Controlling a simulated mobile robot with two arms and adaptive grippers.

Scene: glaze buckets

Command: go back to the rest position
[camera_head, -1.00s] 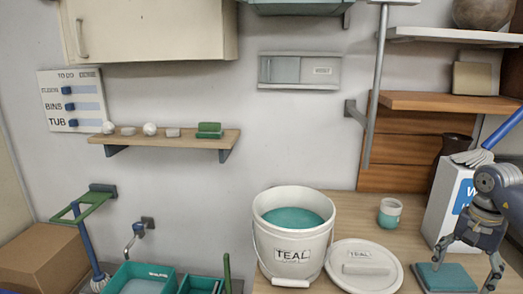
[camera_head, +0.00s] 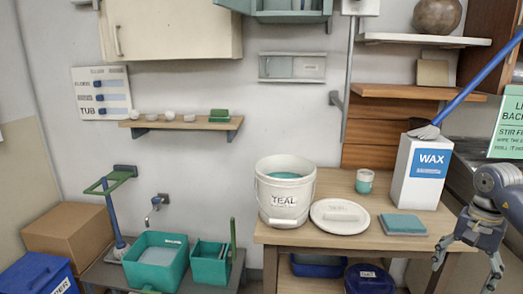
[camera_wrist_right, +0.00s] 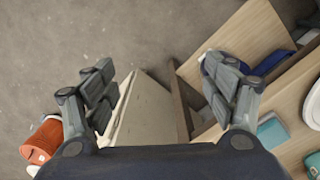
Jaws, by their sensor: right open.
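My right gripper (camera_head: 466,268) is open and empty in the head view, at the lower right, in front of the table's right front corner. In the right wrist view its two fingers (camera_wrist_right: 165,95) are spread wide with nothing between them. Below them are grey floor and the edge of the wooden table. My left gripper is not in view.
The table (camera_head: 345,238) holds a white TEAL bucket (camera_head: 285,205), its lid (camera_head: 340,217), a small cup (camera_head: 364,181), a teal pad (camera_head: 403,224) and a WAX box (camera_head: 422,170). An orange container (camera_wrist_right: 43,140) stands on the floor in the wrist view.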

